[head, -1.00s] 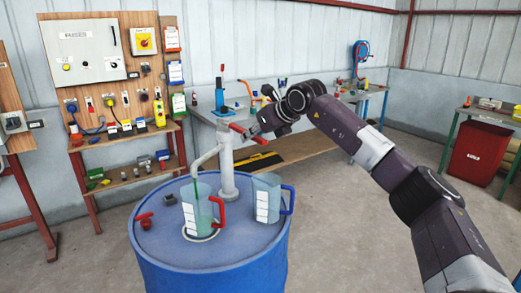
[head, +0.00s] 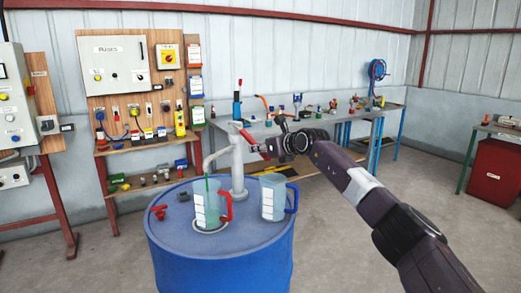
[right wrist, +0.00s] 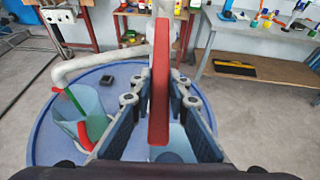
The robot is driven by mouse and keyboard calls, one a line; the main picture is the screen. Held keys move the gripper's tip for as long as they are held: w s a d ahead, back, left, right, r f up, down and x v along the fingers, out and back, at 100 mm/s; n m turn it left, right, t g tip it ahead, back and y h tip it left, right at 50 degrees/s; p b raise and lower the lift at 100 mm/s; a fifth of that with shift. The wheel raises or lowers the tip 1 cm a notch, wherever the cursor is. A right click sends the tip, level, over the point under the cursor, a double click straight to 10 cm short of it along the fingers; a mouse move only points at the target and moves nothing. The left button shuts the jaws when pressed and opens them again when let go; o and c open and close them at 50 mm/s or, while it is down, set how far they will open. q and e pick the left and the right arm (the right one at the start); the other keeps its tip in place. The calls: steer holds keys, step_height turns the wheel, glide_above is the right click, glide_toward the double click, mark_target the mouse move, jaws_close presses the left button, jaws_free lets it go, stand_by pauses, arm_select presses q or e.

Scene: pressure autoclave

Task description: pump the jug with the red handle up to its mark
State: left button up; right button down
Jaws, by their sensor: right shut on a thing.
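The jug with the red handle (head: 207,210) stands upright on the blue drum under the spout of the grey pump (head: 238,170). A thin green stream runs from the spout into it; it also shows in the right wrist view (right wrist: 79,122). The jug holds greenish liquid, but I cannot read its level against the mark. My right gripper (head: 272,148) is shut on the red pump lever (right wrist: 160,85), which passes between its fingers. The lever slopes down from the pump head toward the gripper. My left gripper is out of view.
A jug with a blue handle (head: 271,200) stands right of the pump on the drum (head: 220,260). A red fitting (head: 158,212) lies on the drum's left side. A workbench (head: 330,125) and a fuse panel (head: 120,65) stand behind.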

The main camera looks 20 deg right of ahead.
steer(key=shift+r, duration=0.15)
steer(key=c, duration=1.8)
jaws_free()
steer(key=shift+c, duration=0.2)
steer(key=v, duration=1.2)
